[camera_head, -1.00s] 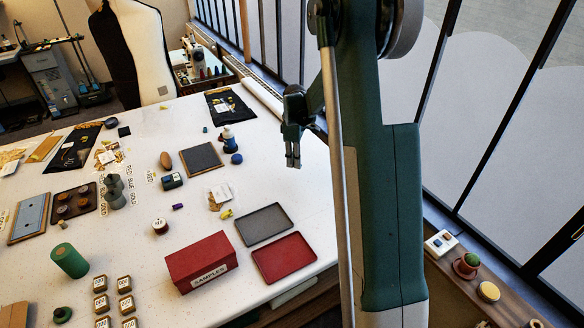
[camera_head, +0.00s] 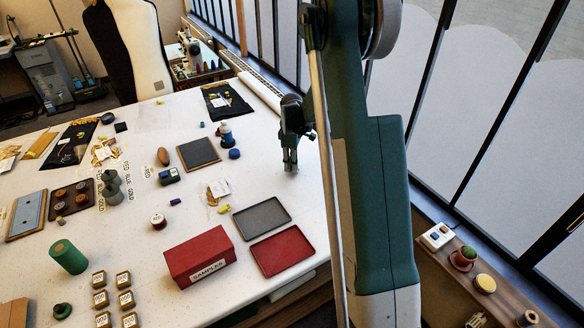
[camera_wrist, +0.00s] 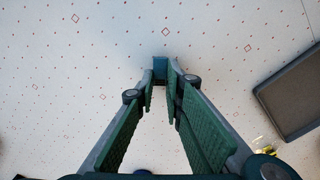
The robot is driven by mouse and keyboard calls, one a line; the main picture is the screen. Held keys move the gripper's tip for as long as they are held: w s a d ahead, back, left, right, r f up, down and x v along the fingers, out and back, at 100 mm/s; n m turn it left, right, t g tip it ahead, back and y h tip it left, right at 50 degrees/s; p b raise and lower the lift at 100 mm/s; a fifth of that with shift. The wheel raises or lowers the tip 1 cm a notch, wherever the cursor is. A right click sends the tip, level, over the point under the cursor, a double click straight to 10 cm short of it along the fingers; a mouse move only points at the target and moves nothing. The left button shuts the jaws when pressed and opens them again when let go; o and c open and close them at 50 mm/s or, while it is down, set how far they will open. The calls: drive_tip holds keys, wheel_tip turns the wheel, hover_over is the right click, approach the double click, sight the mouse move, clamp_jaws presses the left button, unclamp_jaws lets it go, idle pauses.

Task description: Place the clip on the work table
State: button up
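My gripper (camera_head: 290,168) is low over the bare right part of the white work table (camera_head: 305,215), pointing down. In the wrist view, its green-padded fingers (camera_wrist: 160,75) converge on a small dark blue piece (camera_wrist: 160,65) at the tips. This looks like the clip, held between them; the fingers hide part of it. The piece is too small to make out in the head view. The speckled table top lies just beyond the tips; I cannot tell whether the piece touches it.
A grey tray (camera_head: 262,218) and a red tray (camera_head: 282,254) lie in front of my gripper. A dark square mat (camera_head: 198,153) and a blue round piece (camera_head: 234,154) are to its left. A red samples box (camera_head: 200,257) stands nearer. The table around the tips is clear.

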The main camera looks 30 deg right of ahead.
drive_tip(key=shift+f, duration=0.5)
drive_tip(key=shift+f, duration=0.15)
drive_tip(key=o, duration=0.6)
drive_tip(key=shift+r, duration=0.25)
wheel_tip(320, 180, up, 12)
idle(0.4)
idle(0.6)
